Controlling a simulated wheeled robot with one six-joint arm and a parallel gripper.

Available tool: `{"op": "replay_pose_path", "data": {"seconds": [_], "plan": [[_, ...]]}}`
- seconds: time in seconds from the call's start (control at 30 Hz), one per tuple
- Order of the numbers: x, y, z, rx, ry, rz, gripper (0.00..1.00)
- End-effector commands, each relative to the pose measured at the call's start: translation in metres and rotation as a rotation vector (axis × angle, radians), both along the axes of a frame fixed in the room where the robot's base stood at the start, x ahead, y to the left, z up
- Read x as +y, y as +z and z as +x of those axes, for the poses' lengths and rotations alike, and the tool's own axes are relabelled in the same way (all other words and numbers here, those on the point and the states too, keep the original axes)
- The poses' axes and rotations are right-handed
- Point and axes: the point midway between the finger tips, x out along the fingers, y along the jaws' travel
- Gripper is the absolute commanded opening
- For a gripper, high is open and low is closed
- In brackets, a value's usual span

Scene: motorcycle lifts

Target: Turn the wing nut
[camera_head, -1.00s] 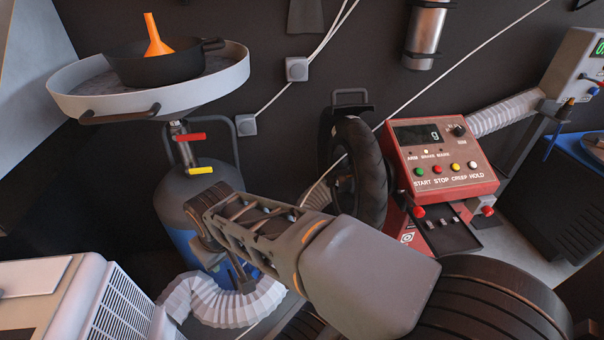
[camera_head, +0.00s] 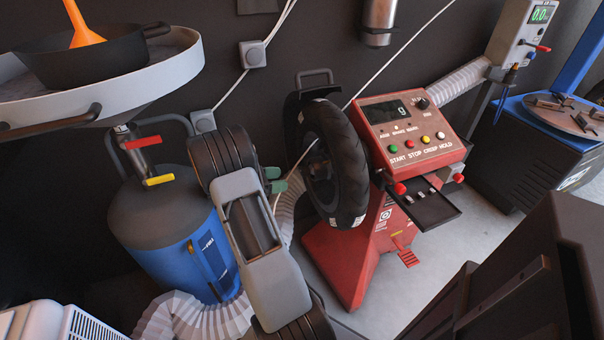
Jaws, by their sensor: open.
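The wheel balancer is a red machine (camera_head: 345,255) with a black tyre (camera_head: 345,165) mounted upright on its left side. I cannot make out a wing nut; the hub inside the tyre is dark and small in this view. My gripper (camera_head: 282,180), with green fingertips, is open and empty. It appears just left of the tyre, and I cannot tell how far it is from the hub. My grey arm (camera_head: 265,280) rises from the bottom of the picture and hides part of the floor and hose behind it.
A blue tank (camera_head: 185,250) with a wide grey drain bowl (camera_head: 150,75) stands at the left. A black pan (camera_head: 90,65) and orange funnel (camera_head: 80,25) sit in the bowl. A white ribbed hose (camera_head: 195,315) lies below. A blue tyre changer (camera_head: 520,150) stands at the right; grey floor shows between.

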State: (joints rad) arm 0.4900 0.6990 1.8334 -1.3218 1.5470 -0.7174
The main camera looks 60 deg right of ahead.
Motion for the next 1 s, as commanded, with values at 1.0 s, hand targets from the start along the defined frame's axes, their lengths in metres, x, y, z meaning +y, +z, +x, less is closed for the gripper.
{"op": "replay_pose_path", "data": {"seconds": [1.0], "plan": [[-0.090, -0.015, -0.039, 0.201, 0.056, -0.048, 0.68]]}}
